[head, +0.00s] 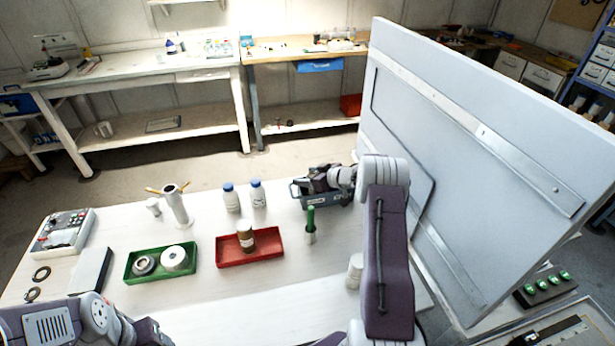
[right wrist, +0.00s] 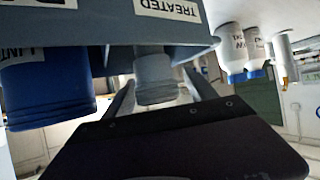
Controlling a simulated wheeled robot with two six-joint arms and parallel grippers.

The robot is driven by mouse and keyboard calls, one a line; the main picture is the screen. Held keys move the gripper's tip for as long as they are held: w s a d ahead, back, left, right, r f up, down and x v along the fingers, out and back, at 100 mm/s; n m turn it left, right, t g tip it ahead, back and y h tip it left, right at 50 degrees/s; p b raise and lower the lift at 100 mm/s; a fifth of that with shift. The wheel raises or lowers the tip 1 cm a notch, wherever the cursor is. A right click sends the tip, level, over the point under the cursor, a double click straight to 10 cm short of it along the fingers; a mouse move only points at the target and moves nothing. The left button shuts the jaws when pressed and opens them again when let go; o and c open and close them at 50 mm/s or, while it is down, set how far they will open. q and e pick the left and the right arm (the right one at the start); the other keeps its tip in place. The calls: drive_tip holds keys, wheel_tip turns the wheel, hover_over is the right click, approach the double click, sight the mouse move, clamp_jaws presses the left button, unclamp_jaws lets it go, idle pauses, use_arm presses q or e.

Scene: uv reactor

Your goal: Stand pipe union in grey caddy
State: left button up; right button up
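The grey caddy (head: 341,199) stands at the back right of the white table, partly hidden by my right gripper (head: 345,178). In the right wrist view, which looks upside down, the caddy (right wrist: 110,14) fills the top and carries a TREATED label. A pale grey ribbed piece, apparently the pipe union (right wrist: 155,80), is at the caddy's rim, its far end hidden. The fingers of my right gripper (right wrist: 158,85) lie on either side of it, very near; whether they touch it is unclear. My left arm shows at the bottom left of the head view, its fingers out of frame.
A blue jar (right wrist: 42,88) is beside the union in the caddy. A large grey panel (head: 470,160) rises at right.

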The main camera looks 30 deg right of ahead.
drive_tip(key=v, duration=1.2)
